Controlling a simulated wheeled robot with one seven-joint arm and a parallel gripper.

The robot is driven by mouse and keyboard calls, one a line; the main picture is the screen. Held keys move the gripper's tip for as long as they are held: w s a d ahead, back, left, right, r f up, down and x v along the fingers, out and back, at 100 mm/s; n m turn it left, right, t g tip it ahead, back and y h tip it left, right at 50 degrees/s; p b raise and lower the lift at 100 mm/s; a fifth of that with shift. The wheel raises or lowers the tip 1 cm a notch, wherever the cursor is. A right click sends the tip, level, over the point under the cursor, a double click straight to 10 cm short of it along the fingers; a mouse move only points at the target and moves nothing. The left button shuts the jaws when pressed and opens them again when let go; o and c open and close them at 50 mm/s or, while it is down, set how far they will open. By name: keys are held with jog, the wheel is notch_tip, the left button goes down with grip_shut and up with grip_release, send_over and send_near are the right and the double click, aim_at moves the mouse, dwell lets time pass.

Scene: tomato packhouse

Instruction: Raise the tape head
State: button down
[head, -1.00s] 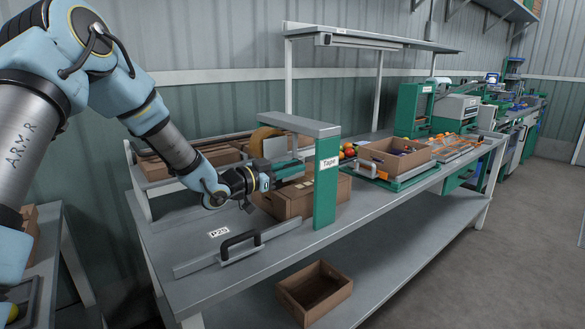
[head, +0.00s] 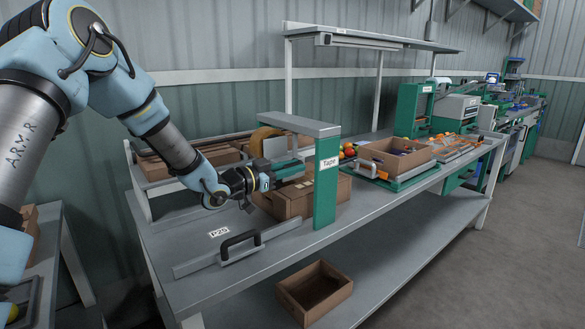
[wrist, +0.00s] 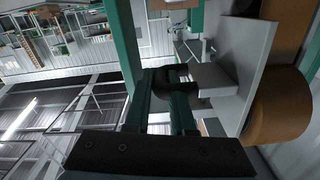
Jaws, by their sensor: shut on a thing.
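The tape station is a grey-topped frame with a green post (head: 326,185) labelled "Tape". Its tape head, a grey plate (head: 275,148) with a brown tape roll (head: 262,136), sits under the frame top. In the wrist view my gripper (wrist: 172,100) is shut on the tape head's dark handle (wrist: 170,77). The head's grey plate (wrist: 240,75) and the tape roll (wrist: 282,115) are right beside it. In the head view the handle is mostly hidden by the gripper.
A grey bar with a black handle (head: 240,242) lies on the bench front near the "P25" label (head: 218,232). An open carton (head: 395,158) stands on a green-edged platform to the right. An empty carton (head: 314,292) sits on the lower shelf.

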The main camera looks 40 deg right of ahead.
notch_tip(320, 180, up, 6)
jog(key=shift+f+p, duration=0.1)
jog(key=shift+p, duration=0.4)
jog(key=c, duration=0.8)
grip_release()
jog(key=shift+o, duration=0.2)
jog(key=shift+a, duration=0.1)
jog(key=shift+w+a+f, duration=0.1)
jog(key=shift+a, duration=0.2)
jog(key=a+b, duration=0.3)
jog(key=a, duration=0.7)
jog(key=shift+w, duration=0.2)
